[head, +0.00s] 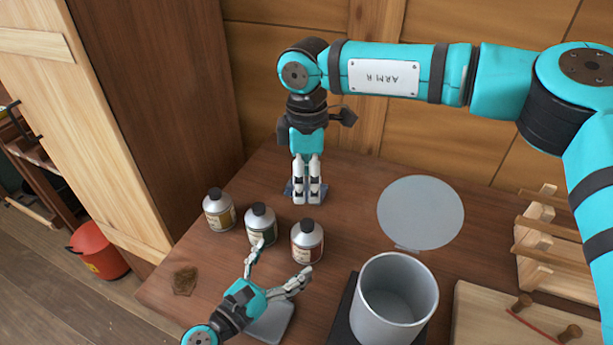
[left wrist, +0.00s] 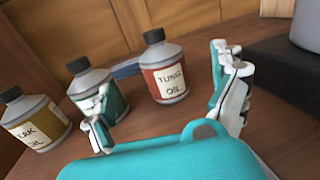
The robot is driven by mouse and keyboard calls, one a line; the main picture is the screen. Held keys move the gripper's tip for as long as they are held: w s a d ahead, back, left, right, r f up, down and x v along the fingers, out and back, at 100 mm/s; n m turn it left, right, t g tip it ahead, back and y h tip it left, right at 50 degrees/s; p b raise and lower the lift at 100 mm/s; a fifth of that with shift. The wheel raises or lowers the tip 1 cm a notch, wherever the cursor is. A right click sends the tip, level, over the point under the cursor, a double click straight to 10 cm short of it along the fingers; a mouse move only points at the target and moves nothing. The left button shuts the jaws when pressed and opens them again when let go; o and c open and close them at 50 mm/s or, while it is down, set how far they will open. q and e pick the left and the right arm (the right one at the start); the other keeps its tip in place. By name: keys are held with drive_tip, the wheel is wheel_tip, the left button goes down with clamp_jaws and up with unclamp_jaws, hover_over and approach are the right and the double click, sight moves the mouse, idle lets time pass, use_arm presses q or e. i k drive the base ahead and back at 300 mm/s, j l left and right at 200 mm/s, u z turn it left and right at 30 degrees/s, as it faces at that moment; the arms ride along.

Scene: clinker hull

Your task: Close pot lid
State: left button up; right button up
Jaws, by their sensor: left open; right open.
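The grey pot (head: 372,318) stands on a dark block at the lower right of the head view, its mouth open and its inside visible. Its round grey lid (head: 420,212) is swung open behind the pot, with a small hinge tab at its lower edge. Part of the pot shows at the top right of the left wrist view (left wrist: 308,28). My left gripper (head: 274,264) is open and empty, left of the pot and just in front of the bottles. My right gripper (head: 307,202) points down, open with a narrow gap, behind the bottles and left of the lid.
Three labelled bottles stand left of the pot: yellow (head: 218,212), green (head: 261,227) and red tung oil (head: 307,243). The left fingers are close to the green and red ones. A wooden rack (head: 540,240) and board (head: 490,315) lie right. A brown rag (head: 185,281) lies front left.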

sight(416, 212)
drive_tip(key=k+j, duration=1.2)
drive_tip(key=j, duration=0.1)
